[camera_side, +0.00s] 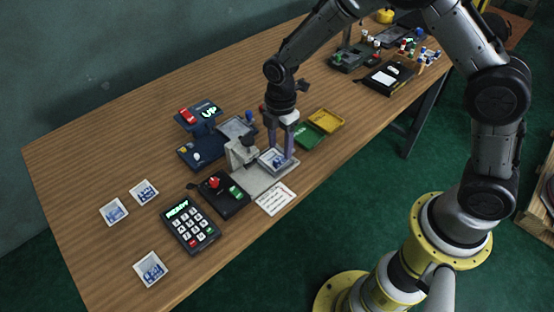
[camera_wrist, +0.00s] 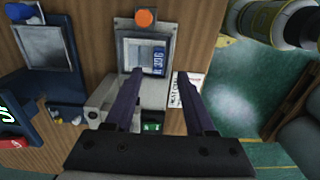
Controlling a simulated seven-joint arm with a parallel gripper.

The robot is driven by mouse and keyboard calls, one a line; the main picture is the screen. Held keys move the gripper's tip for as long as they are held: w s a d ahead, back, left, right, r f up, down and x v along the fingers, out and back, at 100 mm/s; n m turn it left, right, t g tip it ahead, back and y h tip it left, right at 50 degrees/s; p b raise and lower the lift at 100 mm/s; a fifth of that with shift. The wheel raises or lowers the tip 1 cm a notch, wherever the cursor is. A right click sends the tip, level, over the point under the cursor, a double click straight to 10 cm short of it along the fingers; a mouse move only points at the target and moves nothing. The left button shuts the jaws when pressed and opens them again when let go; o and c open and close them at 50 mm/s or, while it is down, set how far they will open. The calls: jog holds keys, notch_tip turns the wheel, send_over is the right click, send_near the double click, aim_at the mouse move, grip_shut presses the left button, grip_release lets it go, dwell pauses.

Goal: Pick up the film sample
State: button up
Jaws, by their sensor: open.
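A film sample (camera_side: 272,162), a small pale-framed square with a blue picture, lies on a grey fixture (camera_side: 258,184). Nothing is held. I cannot tell whether a finger touches the sample.
Three similar framed squares (camera_side: 113,212) lie at the table's left end. A printed card (camera_side: 275,198) lies in front.

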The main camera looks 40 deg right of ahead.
aim_at(280, 158)
notch_tip(280, 158, down, 5)
jog(key=shift+w+d, duration=0.15)
jog(key=shift+c, duration=0.2)
grip_shut()
